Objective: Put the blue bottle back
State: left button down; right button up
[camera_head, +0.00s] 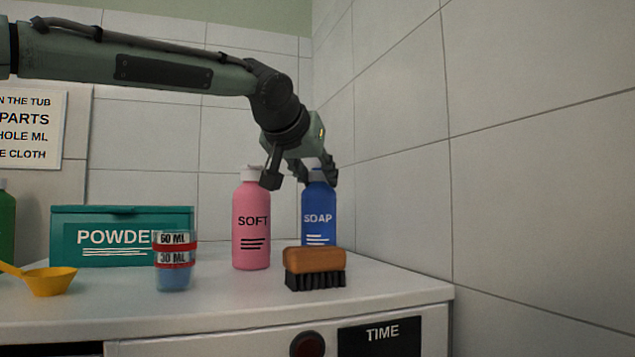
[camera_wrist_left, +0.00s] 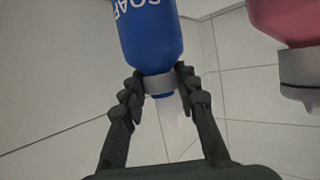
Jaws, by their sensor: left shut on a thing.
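The blue bottle (camera_head: 319,215), labelled SOAP, is upright at the back right of the white counter top, behind the brush. In the head view the brush hides its base, so I cannot tell whether it touches the surface. My left gripper (camera_head: 304,178) reaches down to it from above. In the left wrist view the blue bottle (camera_wrist_left: 150,40) hangs between the fingers, and my left gripper (camera_wrist_left: 160,84) is shut on its grey neck. The bottle's pale cap shows beyond the fingers. My right gripper is in neither view.
The pink SOFT bottle (camera_head: 251,228) stands just left of the blue bottle. A wooden brush (camera_head: 315,262) lies in front. Left are a measuring cup (camera_head: 174,272), a teal POWDER box (camera_head: 100,215) and a yellow scoop (camera_head: 50,283). A tiled wall (camera_head: 540,150) rises close on the right.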

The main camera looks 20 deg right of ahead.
pick_arm(q)
jog(key=shift+f, duration=0.15)
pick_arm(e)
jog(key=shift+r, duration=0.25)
pick_arm(q)
jog(key=c, duration=1.1)
grip_release()
jog(key=shift+c, duration=0.2)
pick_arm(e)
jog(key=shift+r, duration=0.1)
pick_arm(q)
jog(key=shift+s+a+r, duration=0.2)
jog(key=b+v, duration=0.2)
jog(key=v, duration=0.9)
jog(key=shift+s+a, duration=0.2)
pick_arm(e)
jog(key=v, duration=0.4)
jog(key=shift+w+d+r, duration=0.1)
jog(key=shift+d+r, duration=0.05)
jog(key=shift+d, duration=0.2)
pick_arm(q)
jog(key=shift+r, duration=0.1)
